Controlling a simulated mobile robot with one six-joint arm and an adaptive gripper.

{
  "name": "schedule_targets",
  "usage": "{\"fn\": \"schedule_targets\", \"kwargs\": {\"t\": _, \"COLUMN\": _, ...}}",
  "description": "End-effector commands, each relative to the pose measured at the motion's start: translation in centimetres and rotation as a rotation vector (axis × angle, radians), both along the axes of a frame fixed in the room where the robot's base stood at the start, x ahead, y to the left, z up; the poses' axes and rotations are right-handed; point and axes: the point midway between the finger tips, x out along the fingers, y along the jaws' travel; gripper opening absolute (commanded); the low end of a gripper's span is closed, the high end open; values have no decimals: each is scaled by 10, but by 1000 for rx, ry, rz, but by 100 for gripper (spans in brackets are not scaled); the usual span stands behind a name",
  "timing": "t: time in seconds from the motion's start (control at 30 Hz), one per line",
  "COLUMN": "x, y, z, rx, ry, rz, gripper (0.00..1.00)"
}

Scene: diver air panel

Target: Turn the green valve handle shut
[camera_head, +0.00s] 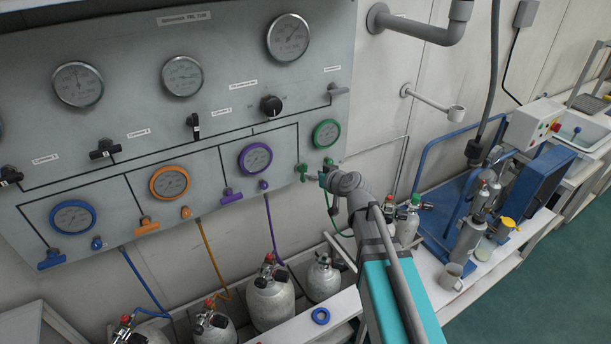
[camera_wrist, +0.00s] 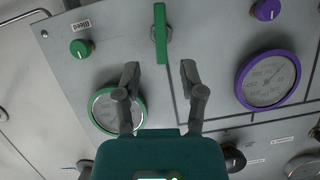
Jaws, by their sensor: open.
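The green valve handle (camera_wrist: 161,38) is a flat bar on the grey panel. In the wrist view it stands lengthwise, upper middle, beyond my fingertips. In the head view the green handle (camera_head: 302,171) shows small, at the panel's lower right, left of my arm's end. My gripper (camera_wrist: 160,72) is open and empty. Its two fingers point at the panel, one to each side of the handle's line, and the handle's near end lies just past the gap. I cannot tell the exact distance to the panel. In the head view my wrist hides most of the gripper.
A green-rimmed gauge (camera_wrist: 117,110) sits behind my left finger. A green knob (camera_wrist: 81,48) by a "Bleed" label is left of the handle. A purple gauge (camera_wrist: 268,80) and purple knob (camera_wrist: 267,9) are to the right. Cylinders (camera_head: 270,298) stand below the panel.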

Motion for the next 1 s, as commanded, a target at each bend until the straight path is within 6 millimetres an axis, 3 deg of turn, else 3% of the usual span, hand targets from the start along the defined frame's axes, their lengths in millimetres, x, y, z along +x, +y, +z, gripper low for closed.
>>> {"fn": "schedule_targets", "kwargs": {"t": 0.1, "x": 17, "y": 12, "z": -10, "rx": -1, "ry": 0, "rz": 1, "gripper": 52}}
{"fn": "schedule_targets", "kwargs": {"t": 0.4, "x": 42, "y": 32, "z": -23, "rx": 0, "ry": 0, "rz": 1, "gripper": 52}}
{"fn": "schedule_targets", "kwargs": {"t": 0.9, "x": 49, "y": 38, "z": -25, "rx": 0, "ry": 0, "rz": 0, "gripper": 52}}
{"fn": "schedule_targets", "kwargs": {"t": 0.93, "x": 49, "y": 38, "z": -25, "rx": 0, "ry": 0, "rz": 0, "gripper": 50}}
{"fn": "schedule_targets", "kwargs": {"t": 1.0, "x": 49, "y": 38, "z": -25, "rx": 0, "ry": 0, "rz": 0, "gripper": 37}}
